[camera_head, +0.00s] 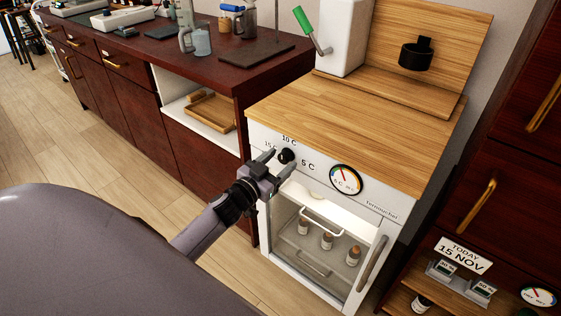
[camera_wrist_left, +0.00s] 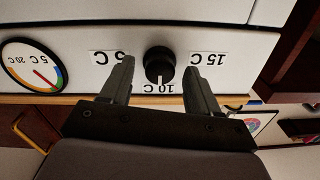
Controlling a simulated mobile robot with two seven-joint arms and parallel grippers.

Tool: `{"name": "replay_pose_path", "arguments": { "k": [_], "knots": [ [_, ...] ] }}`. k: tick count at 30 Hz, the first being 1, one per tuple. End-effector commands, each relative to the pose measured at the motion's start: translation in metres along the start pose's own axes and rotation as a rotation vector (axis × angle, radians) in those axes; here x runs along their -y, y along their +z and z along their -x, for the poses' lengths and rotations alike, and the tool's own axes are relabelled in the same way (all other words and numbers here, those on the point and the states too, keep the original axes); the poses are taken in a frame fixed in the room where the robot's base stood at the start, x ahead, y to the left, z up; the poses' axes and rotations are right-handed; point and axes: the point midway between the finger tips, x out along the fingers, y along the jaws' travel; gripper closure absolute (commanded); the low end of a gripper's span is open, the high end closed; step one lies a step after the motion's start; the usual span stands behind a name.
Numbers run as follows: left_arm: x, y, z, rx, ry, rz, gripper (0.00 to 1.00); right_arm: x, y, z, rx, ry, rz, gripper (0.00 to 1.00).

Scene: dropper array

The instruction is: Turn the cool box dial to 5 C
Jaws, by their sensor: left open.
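The cool box (camera_head: 375,210) is a white cabinet with a wooden top and a glass door. Its black dial (camera_head: 287,156) sits on the front panel, among labels 15 C, 10 C and 5 C (camera_head: 308,165). The left wrist view shows the dial (camera_wrist_left: 159,62) upside down, its white mark appearing to point to the 10 C label (camera_wrist_left: 159,88). My left gripper (camera_head: 281,163) is open in front of the dial, with its fingers to either side of it in the left wrist view (camera_wrist_left: 158,85). I cannot tell whether they touch it. My right gripper is not in view.
A round gauge (camera_head: 346,180) is right of the dial. Several small bottles (camera_head: 327,241) stand behind the glass door, which has a handle (camera_head: 372,263). A dark wooden counter (camera_head: 225,65) runs to the left, and a shelf with a TODAY 15 NOV sign (camera_head: 463,254) is right.

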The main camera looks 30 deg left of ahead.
Motion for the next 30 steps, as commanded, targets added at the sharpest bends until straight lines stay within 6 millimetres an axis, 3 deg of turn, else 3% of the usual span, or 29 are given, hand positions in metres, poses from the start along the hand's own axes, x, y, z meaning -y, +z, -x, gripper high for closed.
{"name": "replay_pose_path", "arguments": {
  "k": [13,14,18,30],
  "knots": [
    [-0.0005,-0.0002,-0.0095,0.000,0.001,0.000,0.39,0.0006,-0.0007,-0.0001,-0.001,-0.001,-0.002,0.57],
    [-0.0005,-0.0001,-0.0095,0.000,0.001,0.000,0.45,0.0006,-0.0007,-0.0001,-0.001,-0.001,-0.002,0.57],
    [-0.0004,-0.0002,-0.0094,0.000,0.000,0.000,0.91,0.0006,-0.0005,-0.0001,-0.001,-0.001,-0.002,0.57],
    [0.0000,-0.0005,-0.0096,-0.001,-0.001,-0.012,0.95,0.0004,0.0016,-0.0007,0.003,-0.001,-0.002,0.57]
  ]
}}
